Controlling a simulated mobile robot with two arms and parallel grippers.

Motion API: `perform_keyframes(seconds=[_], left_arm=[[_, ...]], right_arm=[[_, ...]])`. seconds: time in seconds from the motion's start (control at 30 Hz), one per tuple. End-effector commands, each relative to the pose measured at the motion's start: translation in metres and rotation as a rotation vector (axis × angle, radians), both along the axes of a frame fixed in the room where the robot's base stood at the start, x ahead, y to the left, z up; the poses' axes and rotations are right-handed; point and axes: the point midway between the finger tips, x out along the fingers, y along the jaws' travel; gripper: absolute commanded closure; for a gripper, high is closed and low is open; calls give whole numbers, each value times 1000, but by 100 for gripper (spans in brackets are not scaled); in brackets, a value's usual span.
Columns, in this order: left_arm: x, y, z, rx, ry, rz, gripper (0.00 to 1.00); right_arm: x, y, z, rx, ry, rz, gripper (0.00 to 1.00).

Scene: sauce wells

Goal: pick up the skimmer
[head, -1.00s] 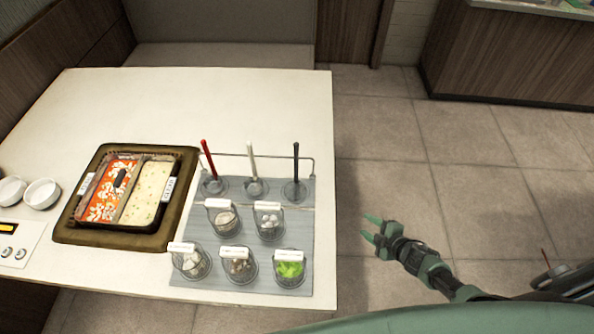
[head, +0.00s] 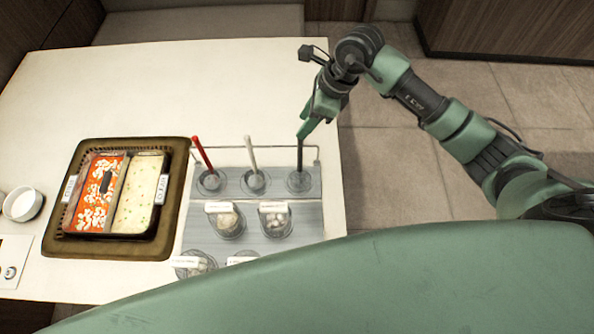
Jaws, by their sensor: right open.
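Three long-handled utensils stand in round wells along the back of the grey station: one with a red handle (head: 203,154), one with a white handle (head: 252,154) and one with a black handle (head: 300,156). Their lower ends sit in the wells, so I cannot tell from shape which is the skimmer. My right gripper (head: 307,129) is open, pointing down at the top of the black handle. Its fingers cover the handle's upper end; I cannot tell whether they touch it. My left gripper is not in view.
A thin metal rail (head: 317,153) runs behind the handles. A split pot (head: 165,192) of red and pale broth sits left, with a white bowl (head: 23,204) beyond. The back of the table (head: 170,85) is clear.

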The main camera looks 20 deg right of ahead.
Motion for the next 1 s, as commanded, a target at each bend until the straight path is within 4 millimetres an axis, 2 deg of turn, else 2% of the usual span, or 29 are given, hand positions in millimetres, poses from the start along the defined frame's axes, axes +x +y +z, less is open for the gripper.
perform_keyframes(seconds=[0.03, 0.1, 0.3, 0.57, 0.8, 1.0], left_arm=[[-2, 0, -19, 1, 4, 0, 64], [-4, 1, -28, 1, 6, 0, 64], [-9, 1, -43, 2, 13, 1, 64], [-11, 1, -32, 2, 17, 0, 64], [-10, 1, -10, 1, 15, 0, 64], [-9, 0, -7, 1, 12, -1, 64]], right_arm=[[0, 0, -18, 1, -1, 0, 58], [1, 0, -28, 0, -2, -2, 58], [1, 0, -43, 3, 0, -3, 58], [4, 9, -64, 5, 3, -4, 58], [10, 14, -94, 6, 7, -6, 58], [14, 20, -115, 5, 2, -5, 58]])
